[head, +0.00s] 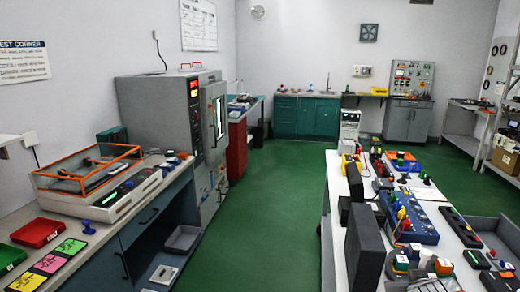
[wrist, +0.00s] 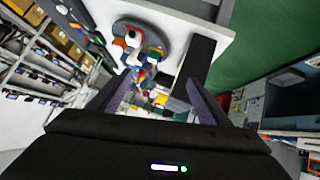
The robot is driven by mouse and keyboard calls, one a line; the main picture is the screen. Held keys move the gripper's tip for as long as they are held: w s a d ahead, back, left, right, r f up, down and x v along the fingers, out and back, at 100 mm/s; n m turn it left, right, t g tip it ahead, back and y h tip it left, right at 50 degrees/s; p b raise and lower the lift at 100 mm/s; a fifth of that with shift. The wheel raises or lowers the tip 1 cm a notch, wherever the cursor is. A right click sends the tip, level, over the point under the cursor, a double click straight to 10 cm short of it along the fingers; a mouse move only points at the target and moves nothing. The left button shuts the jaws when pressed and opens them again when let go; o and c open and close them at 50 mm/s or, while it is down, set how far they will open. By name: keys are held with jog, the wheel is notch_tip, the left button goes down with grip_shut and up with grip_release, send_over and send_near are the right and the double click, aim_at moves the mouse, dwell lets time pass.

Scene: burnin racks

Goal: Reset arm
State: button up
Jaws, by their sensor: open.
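My gripper (wrist: 152,98) shows in the wrist view, with its two dark fingers spread apart and nothing held between them. Beyond the fingers, the wrist view shows a white table top (wrist: 178,14) at a steep tilt, with a round grey tray (wrist: 150,28) and a cluster of small coloured parts on it. No arm or gripper shows in the head view.
In the head view a white bench (head: 336,215) with coloured devices stands at right. A counter (head: 130,222) with an orange-framed fixture (head: 92,166) and a grey cabinet (head: 160,120) stand at left. The green floor (head: 270,225) between them is clear.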

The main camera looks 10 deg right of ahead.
jog(key=s+a+r+n+g+y, duration=0.1)
jog(key=s+a+y, duration=0.2)
jog(key=a, duration=0.9)
jog(key=s+a+r+n+g+y, duration=0.1)
jog(key=s+a+r+n+y, duration=0.1)
jog(key=s+a, duration=0.5)
jog(key=a, duration=0.5)
jog(key=shift+a+g+y, duration=0.35)
jog(key=shift+g+y, duration=0.05)
jog(key=shift+r, duration=0.1)
